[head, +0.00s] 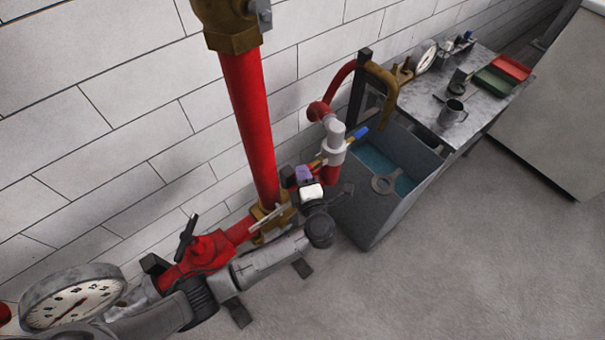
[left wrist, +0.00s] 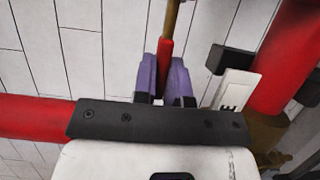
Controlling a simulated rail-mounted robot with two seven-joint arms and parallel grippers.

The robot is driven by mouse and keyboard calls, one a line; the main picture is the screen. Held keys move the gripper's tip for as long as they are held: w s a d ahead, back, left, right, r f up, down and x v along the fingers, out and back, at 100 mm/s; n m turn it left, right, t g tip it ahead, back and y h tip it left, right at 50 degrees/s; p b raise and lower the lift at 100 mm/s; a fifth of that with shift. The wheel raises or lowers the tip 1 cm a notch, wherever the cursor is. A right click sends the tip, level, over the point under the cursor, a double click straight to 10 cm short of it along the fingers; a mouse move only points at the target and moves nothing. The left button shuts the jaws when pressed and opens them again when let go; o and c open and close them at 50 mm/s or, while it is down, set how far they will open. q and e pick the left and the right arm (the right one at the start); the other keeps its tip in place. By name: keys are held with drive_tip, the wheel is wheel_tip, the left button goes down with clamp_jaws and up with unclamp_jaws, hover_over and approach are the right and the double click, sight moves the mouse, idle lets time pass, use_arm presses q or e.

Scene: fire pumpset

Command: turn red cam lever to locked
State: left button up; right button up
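The red cam lever (left wrist: 165,62) shows in the left wrist view as a narrow red grip with a brass-coloured shaft running up from it. My left gripper (left wrist: 164,78) has its two purple fingers on either side of the red grip, close against it, with no clear gap. In the head view my left gripper (head: 304,174) is beside the lower end of the tall red pipe; the lever is mostly hidden there by the fingers and hand. My right gripper is not in view.
The tall red pipe (head: 250,125) stands close left of my gripper. A red valve (head: 205,252) and a dial gauge (head: 72,303) are at lower left. A grey bin (head: 355,205) with a ring-shaped tool and a metal table (head: 420,105) stand right. The right floor is clear.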

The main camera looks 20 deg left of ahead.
use_arm(q)
clamp_jaws()
drive_tip(key=shift+f+b, duration=0.35)
drive_tip(key=shift+b, duration=0.2)
drive_tip(key=f+n+b, duration=0.1)
drive_tip(key=n+b, duration=0.1)
drive_tip(key=b, duration=0.1)
drive_tip(key=f+n+y+b, duration=0.1)
drive_tip(key=n+b, duration=0.1)
drive_tip(key=b, duration=0.2)
drive_tip(key=f+n+t+y+b, duration=0.1)
drive_tip(key=n+b, duration=0.1)
drive_tip(key=b, duration=0.2)
drive_tip(key=shift+w+d+f, duration=0.25)
drive_tip(key=shift+w+f, duration=0.05)
drive_tip(key=shift+w, duration=0.1)
drive_tip(key=shift+w+n+y+b, duration=0.15)
drive_tip(key=shift+n+y+b, duration=0.25)
drive_tip(key=shift+n+b, duration=0.55)
drive_tip(key=shift+m, duration=0.25)
drive_tip(key=o, duration=0.5)
unclamp_jaws()
